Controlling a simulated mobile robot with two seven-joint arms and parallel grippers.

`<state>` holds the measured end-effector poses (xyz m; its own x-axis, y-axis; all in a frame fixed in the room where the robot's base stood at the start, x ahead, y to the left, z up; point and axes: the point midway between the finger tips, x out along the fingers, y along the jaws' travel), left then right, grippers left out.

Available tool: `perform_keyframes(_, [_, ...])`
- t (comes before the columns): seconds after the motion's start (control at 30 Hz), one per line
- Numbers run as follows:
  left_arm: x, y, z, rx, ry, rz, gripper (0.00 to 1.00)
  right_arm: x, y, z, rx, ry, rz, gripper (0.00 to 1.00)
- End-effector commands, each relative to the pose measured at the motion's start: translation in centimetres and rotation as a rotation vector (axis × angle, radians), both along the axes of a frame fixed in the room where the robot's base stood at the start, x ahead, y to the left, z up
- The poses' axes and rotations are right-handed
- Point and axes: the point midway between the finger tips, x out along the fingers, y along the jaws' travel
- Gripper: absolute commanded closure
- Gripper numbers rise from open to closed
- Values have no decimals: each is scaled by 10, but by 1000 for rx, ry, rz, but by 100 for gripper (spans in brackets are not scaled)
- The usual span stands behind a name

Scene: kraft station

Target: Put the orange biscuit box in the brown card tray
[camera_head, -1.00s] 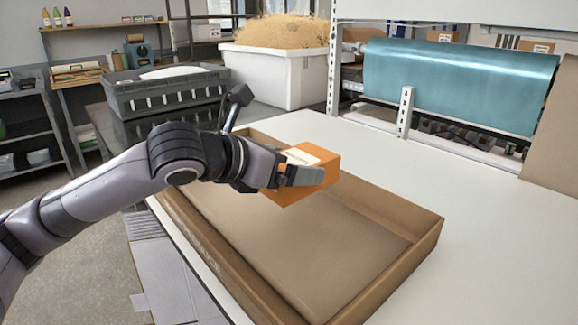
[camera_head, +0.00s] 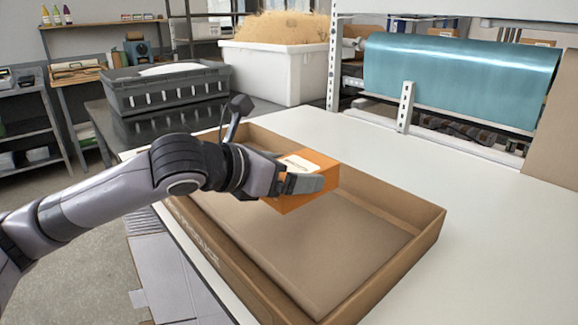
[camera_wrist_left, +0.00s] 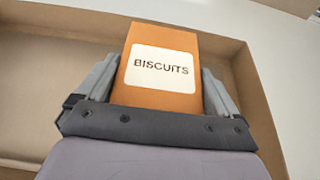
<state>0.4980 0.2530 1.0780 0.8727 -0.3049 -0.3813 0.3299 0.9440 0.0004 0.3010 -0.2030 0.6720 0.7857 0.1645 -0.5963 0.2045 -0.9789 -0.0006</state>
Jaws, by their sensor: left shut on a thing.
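The orange biscuit box (camera_head: 313,166) is in my left gripper (camera_head: 302,184), over the far part of the brown card tray (camera_head: 400,268). In the left wrist view the box (camera_wrist_left: 161,92), with its white "BISCUITS" label, sits between the two fingers of the left gripper (camera_wrist_left: 160,95). The tray (camera_wrist_left: 40,70) shows behind it there. The tray is open, and its visible floor is bare. I cannot tell whether the box's underside touches the tray floor. The right gripper is not in view.
The tray lies on a white table (camera_head: 480,215) with clear room to its right. Behind stand a dark grey crate (camera_head: 165,92), a white bin (camera_head: 270,75) of straw-coloured filling and a teal roll (camera_head: 460,80) on a metal frame.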

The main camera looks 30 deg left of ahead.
Motion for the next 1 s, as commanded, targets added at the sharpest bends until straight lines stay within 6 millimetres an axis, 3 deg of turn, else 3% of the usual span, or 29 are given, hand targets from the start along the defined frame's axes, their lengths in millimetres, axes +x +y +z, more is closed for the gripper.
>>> perform_keyframes(1.0, [0,0,-62,-1,-3,1,44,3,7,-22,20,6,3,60])
